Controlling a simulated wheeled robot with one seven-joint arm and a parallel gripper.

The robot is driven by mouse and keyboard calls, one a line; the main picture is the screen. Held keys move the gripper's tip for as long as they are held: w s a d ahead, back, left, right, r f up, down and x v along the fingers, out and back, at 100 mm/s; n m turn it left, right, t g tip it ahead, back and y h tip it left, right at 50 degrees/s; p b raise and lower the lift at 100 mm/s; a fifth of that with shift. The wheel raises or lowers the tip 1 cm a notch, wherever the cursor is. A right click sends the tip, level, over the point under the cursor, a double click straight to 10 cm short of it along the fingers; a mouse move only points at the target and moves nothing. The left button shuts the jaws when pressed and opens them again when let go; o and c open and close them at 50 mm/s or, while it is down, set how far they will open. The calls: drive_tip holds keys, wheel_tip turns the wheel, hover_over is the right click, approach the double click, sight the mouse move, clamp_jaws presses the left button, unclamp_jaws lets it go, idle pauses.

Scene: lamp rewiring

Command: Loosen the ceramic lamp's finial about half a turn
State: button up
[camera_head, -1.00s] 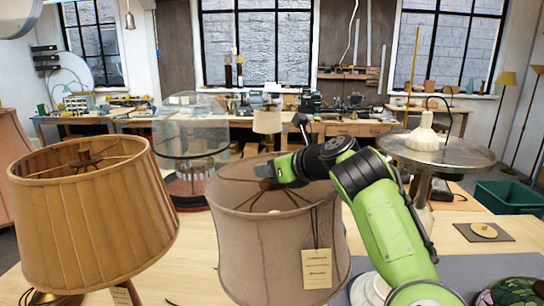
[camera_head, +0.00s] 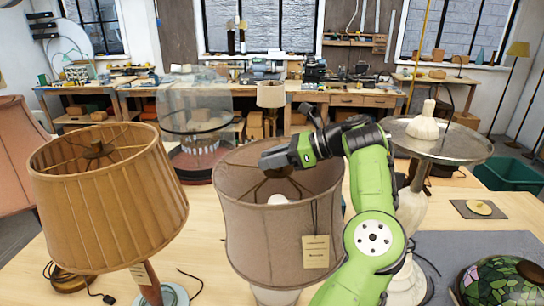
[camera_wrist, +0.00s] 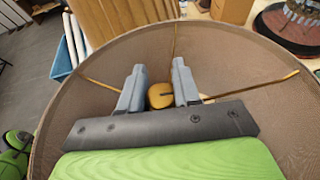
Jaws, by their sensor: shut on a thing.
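The ceramic lamp stands at the middle front in the head view, under a taupe drum shade (camera_head: 262,240) with a hanging paper tag (camera_head: 316,252). Its pale base shows below the shade. My gripper (camera_head: 268,162) reaches into the shade's open top, at the middle of the spokes. In the wrist view my gripper (camera_wrist: 160,92) has a grey finger on each side of the small brass finial (camera_wrist: 161,96), shut on it. The finial's threads and the bulb under it are mostly hidden in the wrist view.
A pleated tan shade (camera_head: 110,205) on another lamp stands close at left. A round metal table-like top (camera_head: 437,140) and a pale lamp body stand at right. A stained-glass shade (camera_head: 505,282) sits at the front right. A grey mat (camera_head: 470,245) lies mostly bare.

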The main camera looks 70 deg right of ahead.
idle(0.5)
drive_tip(key=o, duration=1)
